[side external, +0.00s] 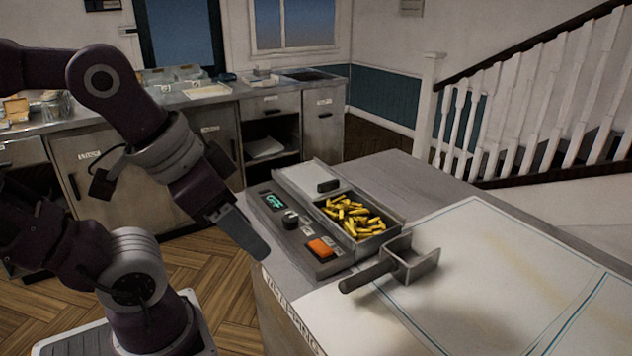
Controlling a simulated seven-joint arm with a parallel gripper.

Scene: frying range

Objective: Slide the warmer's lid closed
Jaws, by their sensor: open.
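The warmer (303,232) is a grey box on the counter with a control panel along its left side. Its lid (305,177) is a pale flat panel with a dark handle (328,186), at the far end of the box. The near part of the box is uncovered and shows yellow fries (352,217). My gripper (258,248) is open and empty, pointing down just left of the control panel, apart from the lid and its handle. The fingers overlap in this view, so the gap between them is hard to see.
A metal scoop (410,262) with a dark handle lies against the warmer's near right side. The panel has a display, a dark knob (290,220) and an orange switch (320,248). A large pale board (480,280) covers the counter at right. Grey counter behind the warmer is clear.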

